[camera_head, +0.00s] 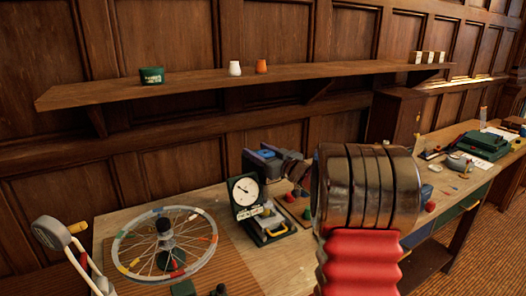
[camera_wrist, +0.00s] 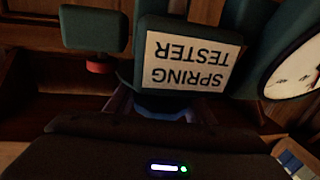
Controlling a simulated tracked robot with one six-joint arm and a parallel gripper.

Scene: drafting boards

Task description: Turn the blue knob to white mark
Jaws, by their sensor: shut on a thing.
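A dark green spring tester (camera_head: 236,192) with a round white dial stands on the bench in the head view. Its white label (camera_wrist: 192,62) appears upside down in the wrist view, with part of the dial at right. A dark blue rounded part, apparently the blue knob (camera_wrist: 158,104), shows just below the label. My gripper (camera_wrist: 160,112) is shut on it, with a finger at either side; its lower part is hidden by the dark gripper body. I cannot make out the white mark in either view.
A spoked wheel (camera_head: 122,249) lies level on a stand at left. My metal arm link covers the bench's middle in the head view. A wall shelf (camera_head: 200,84) holds small pots and boxes. A green block with a red base (camera_wrist: 95,29) is near my gripper.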

